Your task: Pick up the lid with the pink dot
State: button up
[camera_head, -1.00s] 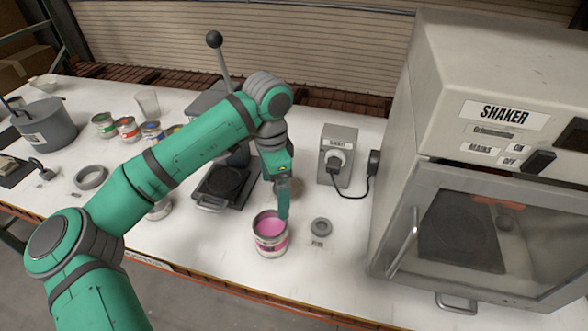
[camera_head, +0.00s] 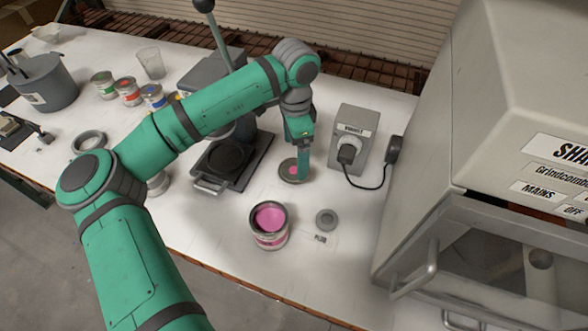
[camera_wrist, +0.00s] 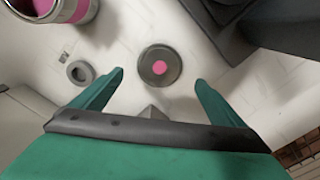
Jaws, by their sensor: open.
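The lid with the pink dot (camera_head: 288,170) is a dark grey disc lying flat on the white table, behind the pink paint can. In the wrist view the lid (camera_wrist: 151,75) lies ahead of the fingertips, roughly centred between them. My gripper (camera_head: 302,178) points down beside the lid in the head view and covers part of its right side. In the wrist view my gripper (camera_wrist: 159,78) is open, with its two fingers wide apart and nothing between them touching the lid. The exact height of the fingertips above the table is hard to tell.
An open can of pink paint (camera_head: 270,226) stands in front, with a small grey ring (camera_head: 326,219) to its right. A black-plated device (camera_head: 228,162) is left of the lid. A switch box (camera_head: 352,148) with a cable and the shaker (camera_head: 490,240) are on the right.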

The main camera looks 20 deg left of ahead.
aim_at(294, 170)
jog(key=shift+s+a+f, duration=0.1)
jog(key=shift+s+f, duration=0.05)
jog(key=shift+f, duration=2.9)
jog(key=c, duration=1.1)
